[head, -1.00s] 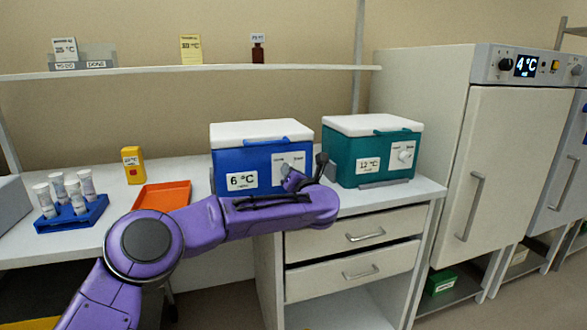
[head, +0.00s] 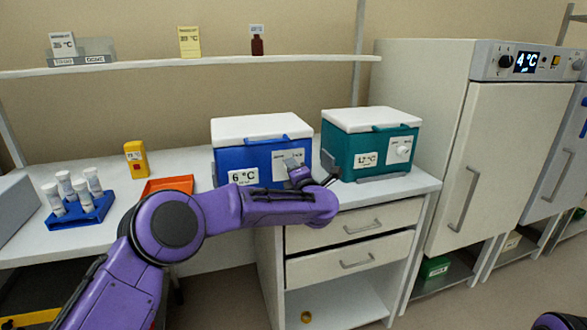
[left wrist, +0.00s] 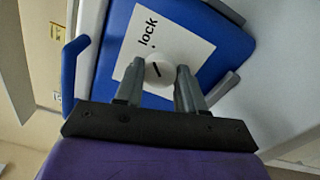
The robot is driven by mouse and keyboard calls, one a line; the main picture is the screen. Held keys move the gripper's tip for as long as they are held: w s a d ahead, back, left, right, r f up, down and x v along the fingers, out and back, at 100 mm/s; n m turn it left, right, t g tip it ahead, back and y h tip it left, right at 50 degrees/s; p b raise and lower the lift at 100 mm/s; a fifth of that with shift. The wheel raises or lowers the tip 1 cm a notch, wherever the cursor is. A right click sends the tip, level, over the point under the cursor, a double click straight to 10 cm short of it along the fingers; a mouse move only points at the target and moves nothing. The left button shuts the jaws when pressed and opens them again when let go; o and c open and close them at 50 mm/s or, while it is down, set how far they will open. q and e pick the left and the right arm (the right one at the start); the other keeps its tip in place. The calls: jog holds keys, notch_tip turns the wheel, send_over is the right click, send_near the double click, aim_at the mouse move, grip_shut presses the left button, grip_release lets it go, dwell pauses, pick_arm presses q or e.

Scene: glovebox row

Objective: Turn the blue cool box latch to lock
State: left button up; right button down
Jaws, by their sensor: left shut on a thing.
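The blue cool box (head: 228,160) with a white lid stands on the bench and shows a "6 °C" label. My left gripper (head: 312,180) is at the right part of its front face. In the left wrist view, the gripper (left wrist: 160,78) has its two fingers on either side of the round white latch knob (left wrist: 158,70) and is shut on it. The knob has a short dark line and sits on a white plate (left wrist: 180,30) with the word "lock" and a dot beside it. The gripper hides the latch in the head view. My right gripper is not in view.
A teal cool box (head: 350,155) marked 12 °C stands close to the right of the gripper. An orange tray (head: 168,185), a yellow container (head: 136,160) and a blue tube rack (head: 85,212) are on the left. Drawers (head: 345,235) sit below the bench.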

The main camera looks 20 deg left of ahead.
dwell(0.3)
pick_arm(q)
jog(key=o, duration=1.1)
jog(key=shift+c, duration=0.2)
jog(key=b+v, duration=0.1)
jog(key=v, duration=0.9)
jog(key=shift+s+d+b, duration=0.2)
jog(key=shift+s+b, duration=0.05)
jog(key=shift+b, duration=0.1)
